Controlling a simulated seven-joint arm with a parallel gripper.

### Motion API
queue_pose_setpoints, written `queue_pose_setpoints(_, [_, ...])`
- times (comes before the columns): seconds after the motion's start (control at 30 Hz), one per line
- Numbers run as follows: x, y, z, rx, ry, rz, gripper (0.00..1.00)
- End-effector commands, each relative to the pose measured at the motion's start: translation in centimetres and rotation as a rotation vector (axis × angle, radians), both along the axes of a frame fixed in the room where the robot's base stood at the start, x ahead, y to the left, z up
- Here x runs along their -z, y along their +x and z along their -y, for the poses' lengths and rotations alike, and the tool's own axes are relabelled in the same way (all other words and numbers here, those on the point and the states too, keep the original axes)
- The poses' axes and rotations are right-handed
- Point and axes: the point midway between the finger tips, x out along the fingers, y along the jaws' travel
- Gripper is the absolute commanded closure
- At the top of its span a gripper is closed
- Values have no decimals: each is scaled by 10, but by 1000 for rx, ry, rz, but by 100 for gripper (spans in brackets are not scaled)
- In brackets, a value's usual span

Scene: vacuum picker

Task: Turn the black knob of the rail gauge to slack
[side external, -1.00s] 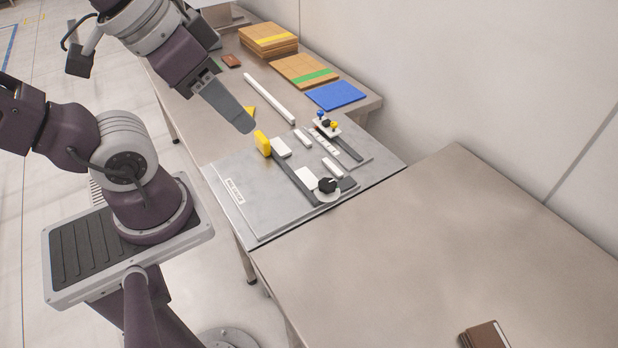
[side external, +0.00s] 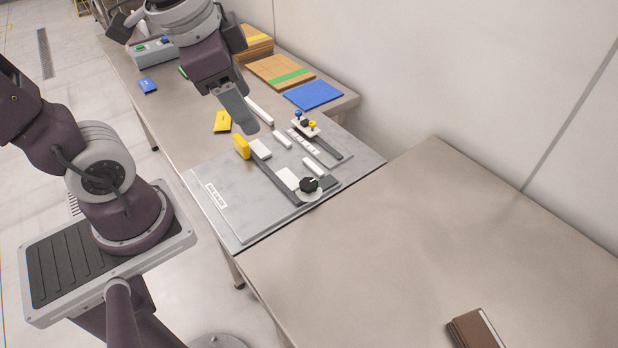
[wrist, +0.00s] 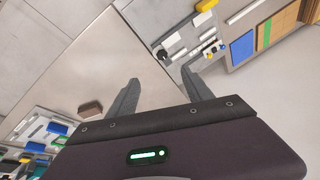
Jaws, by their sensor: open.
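The rail gauge is a grey plate (side external: 230,215) on the bench with dark rails, white blocks and a yellow end block (side external: 242,147). Its black knob (side external: 309,185) sits on a round white dial at the near end of the long dark rail. The knob also shows in the wrist view (wrist: 162,54), beyond my fingers. My gripper (side external: 250,120) is above the bench, over the far side of the plate, away from the knob and touching nothing. In the wrist view my gripper (wrist: 160,80) has its two fingers spread wide with nothing between them. The dial's markings are too small to read.
A small stand with blue, black and yellow knobs (side external: 305,124) is on a second rail behind. A blue panel (side external: 313,95) and cardboard stacks (side external: 280,70) lie farther back. The near bench (side external: 400,240) is bare except for a brown block (side external: 477,330).

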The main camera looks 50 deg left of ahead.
Motion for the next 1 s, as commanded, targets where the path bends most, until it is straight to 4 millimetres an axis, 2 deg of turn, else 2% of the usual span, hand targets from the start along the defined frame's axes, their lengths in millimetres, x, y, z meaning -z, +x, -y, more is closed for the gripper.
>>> queue_pose_setpoints(0.03, [15, 23, -5, 121, 58, -76, 41])
queue_pose_setpoints(0.1, [40, 55, -11, 333, 127, -167, 41])
queue_pose_setpoints(0.17, [68, 80, -16, 523, 161, -238, 41])
queue_pose_setpoints(0.2, [88, 94, -17, 648, 171, -278, 41])
queue_pose_setpoints(0.33, [147, 123, -19, 973, 163, -349, 41])
queue_pose_setpoints(0.4, [169, 130, -19, 1083, 152, -362, 41])
queue_pose_setpoints(0.5, [186, 134, -17, 1165, 142, -364, 41])
queue_pose_setpoints(0.8, [240, 133, -17, 1181, 140, -369, 41])
queue_pose_setpoints(1.0, [257, 134, -17, 1178, 141, -366, 41])
